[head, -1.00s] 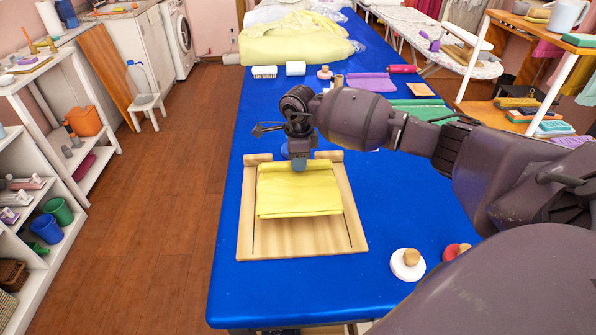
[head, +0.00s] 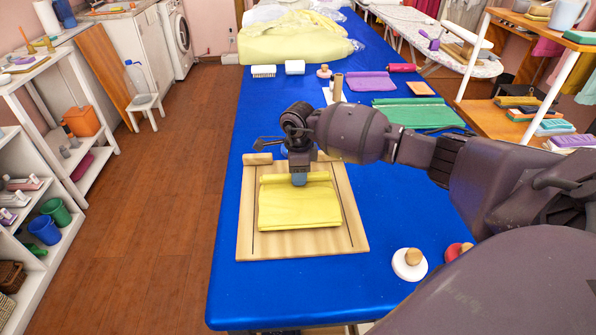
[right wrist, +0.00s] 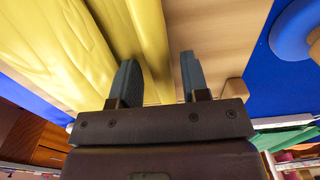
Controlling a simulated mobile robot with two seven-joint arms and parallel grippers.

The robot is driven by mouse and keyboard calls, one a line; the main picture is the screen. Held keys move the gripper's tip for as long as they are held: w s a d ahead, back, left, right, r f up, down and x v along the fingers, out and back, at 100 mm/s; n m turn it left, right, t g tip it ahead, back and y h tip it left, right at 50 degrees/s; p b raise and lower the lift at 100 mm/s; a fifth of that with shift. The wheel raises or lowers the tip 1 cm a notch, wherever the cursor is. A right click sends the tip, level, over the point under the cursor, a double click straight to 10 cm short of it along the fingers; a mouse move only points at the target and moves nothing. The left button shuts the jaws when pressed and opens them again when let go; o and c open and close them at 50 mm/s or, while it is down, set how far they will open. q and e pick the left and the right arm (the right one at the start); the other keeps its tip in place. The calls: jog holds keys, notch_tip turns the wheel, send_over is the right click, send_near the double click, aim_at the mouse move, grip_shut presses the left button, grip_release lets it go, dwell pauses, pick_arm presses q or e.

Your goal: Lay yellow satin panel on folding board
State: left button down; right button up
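The yellow satin panel (head: 300,208) lies folded on the wooden folding board (head: 303,246), over its middle. A rolled edge runs along the panel's far side, and the panel also fills the upper left of the right wrist view (right wrist: 62,45). My right gripper (head: 299,181) is at this far edge, low over the board. In the right wrist view its two fingers (right wrist: 160,80) stand apart, one beside the yellow roll and the other over bare wood (right wrist: 213,45). Nothing is clamped between them. My left gripper is in no view.
The blue table (head: 240,290) is bare left and in front of the board. A white round piece with a wooden knob (head: 409,265) and a red one (head: 457,252) sit at the right front. Green cloth (head: 415,112) and purple cloth (head: 370,82) lie behind my right arm.

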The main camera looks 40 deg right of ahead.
jog(key=shift+o, duration=0.3)
jog(key=shift+r, duration=0.15)
notch_tip(320, 180, up, 12)
jog(key=p, duration=0.1)
jog(key=shift+r, duration=0.2)
dwell(0.6)
